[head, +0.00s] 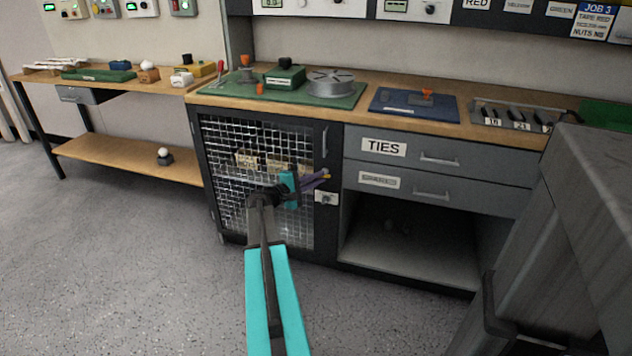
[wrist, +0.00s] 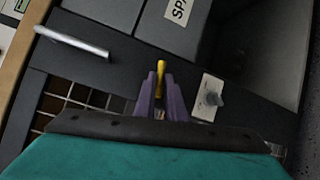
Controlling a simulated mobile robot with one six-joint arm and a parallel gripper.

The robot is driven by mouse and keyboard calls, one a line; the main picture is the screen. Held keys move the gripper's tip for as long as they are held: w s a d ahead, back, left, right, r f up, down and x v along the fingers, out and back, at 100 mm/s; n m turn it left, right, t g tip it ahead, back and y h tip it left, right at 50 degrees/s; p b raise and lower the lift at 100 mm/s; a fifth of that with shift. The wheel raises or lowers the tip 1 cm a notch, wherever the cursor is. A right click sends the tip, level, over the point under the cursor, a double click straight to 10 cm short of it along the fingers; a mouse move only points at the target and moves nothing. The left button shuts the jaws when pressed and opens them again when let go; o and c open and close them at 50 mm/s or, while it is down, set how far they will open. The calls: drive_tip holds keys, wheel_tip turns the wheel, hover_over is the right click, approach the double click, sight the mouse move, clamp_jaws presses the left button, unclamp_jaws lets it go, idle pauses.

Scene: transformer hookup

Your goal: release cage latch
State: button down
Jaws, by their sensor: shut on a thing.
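The cage (head: 222,170) is a dark-framed mesh door under the bench, and it looks shut. A small yellow latch lever (head: 328,176) is on the door's right side; it also shows in the wrist view (wrist: 159,82). My gripper (head: 321,178) has purple fingers and is shut on the yellow lever, with the fingers on both sides of it in the wrist view (wrist: 160,92). A white plate with a grey knob (head: 326,198) is just below the fingertips; in the wrist view the plate (wrist: 207,97) is to their right. The lever's base is hidden by the fingers.
A vertical door handle (head: 325,142) is above the latch. Grey drawers (head: 430,172) and an open shelf (head: 410,243) are to the right. Boxes are behind the mesh. The benchtop (head: 370,88) holds green and blue mats. The floor (head: 110,260) at left is clear.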

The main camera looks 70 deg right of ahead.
drive_tip(key=shift+r+m+t+y, duration=0.15)
drive_tip(key=shift+m+t+y, duration=0.3)
drive_tip(key=shift+m, duration=0.45)
drive_tip(key=c, duration=1.8)
unclamp_jaws()
drive_tip(key=shift+a, duration=0.1)
drive_tip(key=p+v, duration=0.1)
drive_tip(key=v, duration=1.2)
drive_tip(key=shift+w+a+r+p, duration=0.1)
drive_tip(key=shift+w+a+p, duration=0.1)
drive_tip(key=shift+p, duration=0.15)
